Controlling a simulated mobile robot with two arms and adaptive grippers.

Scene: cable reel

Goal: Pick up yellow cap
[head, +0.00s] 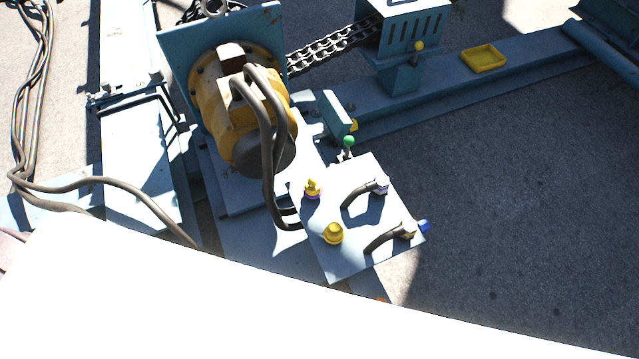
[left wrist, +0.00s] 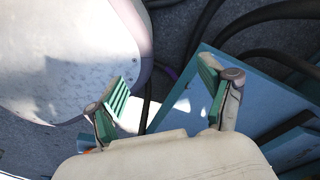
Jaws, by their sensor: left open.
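In the head view, two yellow caps are on a light blue plate (head: 345,262). One yellow cap (head: 333,233) is rounded and near the plate's left front edge. The other yellow cap (head: 312,188) is narrower, with a purple ring at its base, further back. I cannot tell which one the task means. My left gripper (left wrist: 163,92) is open in the left wrist view, with green ridged pads and nothing seen between them. No yellow cap shows in that view, so its distance from the caps cannot be told. My right gripper is not in view.
Two hose ends with connectors (head: 378,187) stand on the plate's right side. A yellow motor (head: 240,110) with looping hoses is behind it. A green-topped lever (head: 348,143) stands at the plate's back edge. A yellow tray (head: 483,58) lies on the blue beam. Ground at right is clear.

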